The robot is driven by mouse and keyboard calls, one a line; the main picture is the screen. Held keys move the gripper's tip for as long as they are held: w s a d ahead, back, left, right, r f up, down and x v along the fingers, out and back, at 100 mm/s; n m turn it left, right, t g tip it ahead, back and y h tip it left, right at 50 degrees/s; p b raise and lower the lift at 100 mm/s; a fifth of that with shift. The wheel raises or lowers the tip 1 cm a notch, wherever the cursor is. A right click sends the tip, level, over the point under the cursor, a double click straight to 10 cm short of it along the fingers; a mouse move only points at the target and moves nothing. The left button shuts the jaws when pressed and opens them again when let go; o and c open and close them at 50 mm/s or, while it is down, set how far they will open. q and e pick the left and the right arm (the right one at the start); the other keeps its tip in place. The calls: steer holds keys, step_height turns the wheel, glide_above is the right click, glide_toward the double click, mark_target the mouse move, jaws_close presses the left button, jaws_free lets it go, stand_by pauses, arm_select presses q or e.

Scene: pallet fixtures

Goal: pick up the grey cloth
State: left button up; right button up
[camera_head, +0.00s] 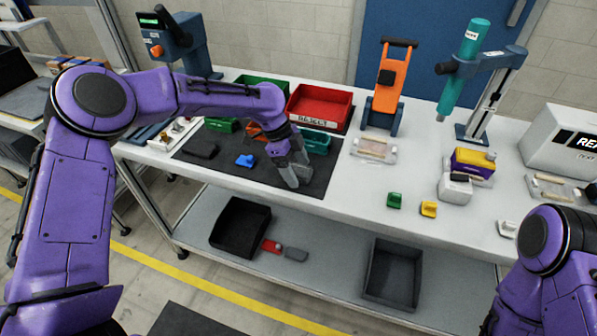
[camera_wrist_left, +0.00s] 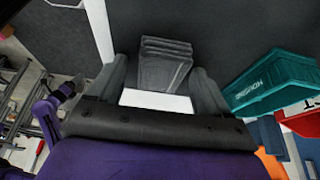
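The grey cloth (camera_wrist_left: 164,62), a folded stack with layered edges, shows in the left wrist view on the dark mat. It lies between and just beyond the two fingers of my left gripper (camera_wrist_left: 162,80). The fingers are spread, with a gap visible on each side of the cloth. In the head view my left gripper (camera_head: 295,178) points down at the front right part of the mat (camera_head: 232,172); there the gripper largely hides the cloth. My right arm shows at the bottom right of the head view, but its gripper is out of frame.
A blue part (camera_head: 245,160) and a dark flat item (camera_head: 203,149) lie left of my gripper. An orange-framed fixture (camera_head: 386,88) stands farther right.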

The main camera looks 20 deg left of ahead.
mark_target(301, 171)
arm_select(q)
steer(key=c, duration=0.9)
steer(key=shift+a, duration=0.1)
steer(key=shift+r, duration=0.3)
steer(key=r+b, duration=0.1)
steer(key=r, duration=0.2)
steer(key=shift+s+a+b, duration=0.1)
steer(key=shift+s+b, duration=0.1)
steer(key=shift+b, duration=0.15)
steer(key=s+a+r, duration=0.1)
steer(key=s+r, duration=0.2)
steer(key=s, duration=0.1)
steer(key=s+a+r+b, duration=0.1)
steer(key=s+r, duration=0.2)
steer(key=s, duration=0.1)
steer(key=s+a+r+b, duration=0.1)
steer(key=s+r, duration=0.2)
steer(key=s, duration=0.2)
steer(key=shift+a+r, duration=0.25)
steer(key=shift+a, duration=0.1)
